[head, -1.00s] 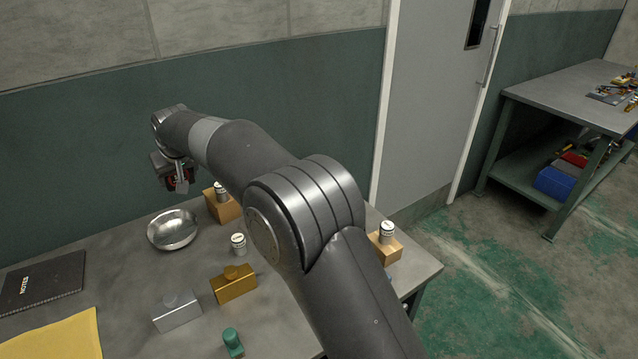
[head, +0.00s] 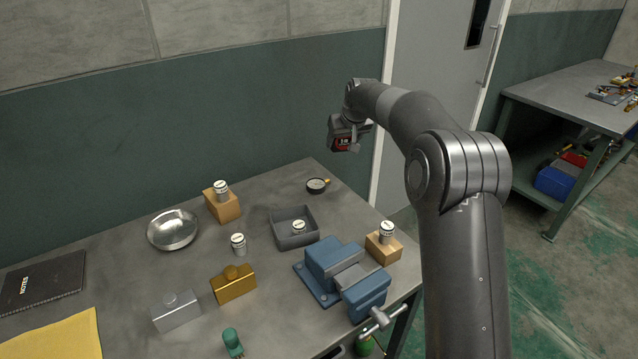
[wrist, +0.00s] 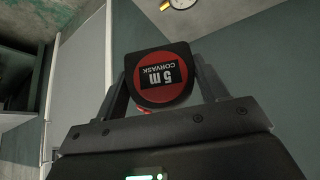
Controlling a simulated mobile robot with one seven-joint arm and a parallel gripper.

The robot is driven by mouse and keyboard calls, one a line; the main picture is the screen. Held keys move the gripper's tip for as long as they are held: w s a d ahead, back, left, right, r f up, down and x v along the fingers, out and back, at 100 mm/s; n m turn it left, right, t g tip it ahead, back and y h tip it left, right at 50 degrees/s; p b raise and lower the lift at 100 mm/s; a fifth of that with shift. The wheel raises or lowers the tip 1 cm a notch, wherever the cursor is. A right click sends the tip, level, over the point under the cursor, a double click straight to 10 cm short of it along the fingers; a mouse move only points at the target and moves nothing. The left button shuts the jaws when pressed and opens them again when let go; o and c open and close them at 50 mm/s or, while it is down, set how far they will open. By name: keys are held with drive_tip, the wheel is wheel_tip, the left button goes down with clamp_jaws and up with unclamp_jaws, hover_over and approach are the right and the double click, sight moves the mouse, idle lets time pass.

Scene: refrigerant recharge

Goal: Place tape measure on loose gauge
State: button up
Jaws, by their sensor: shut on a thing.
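My gripper (head: 350,136) is raised over the back right of the workbench in the head view. It is shut on the tape measure (head: 341,143), a black case with a red label. In the wrist view, the tape measure (wrist: 164,76) sits between the two fingers of my gripper (wrist: 166,72), its "5 m" label facing the camera upside down. The loose gauge (head: 317,186), a round dial with a black rim and a brass fitting, lies on the bench below and slightly left of the tape measure. The gauge (wrist: 182,3) is partly cut off at the wrist view's top edge.
A grey tray (head: 283,240) holding a small canister stands in front of the gauge. A blue vise (head: 335,265) and a wooden block (head: 383,246) with a canister are nearer. A metal bowl (head: 172,230) and another wooden block (head: 222,207) are left. Bare bench surrounds the gauge.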

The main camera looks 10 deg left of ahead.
drive_tip(key=shift+w+d, duration=0.3)
drive_tip(key=shift+d, duration=0.6)
wheel_tip(320, 180, down, 5)
drive_tip(key=shift+a+r, duration=0.15)
hover_over(310, 182)
drive_tip(key=s+d, duration=0.1)
drive_tip(key=s, duration=0.1)
wheel_tip(310, 182, down, 7)
drive_tip(key=shift+s+d+f, duration=0.15)
drive_tip(key=shift+f, duration=1.95)
drive_tip(key=shift+f, duration=0.15)
drive_tip(key=o, duration=1.2)
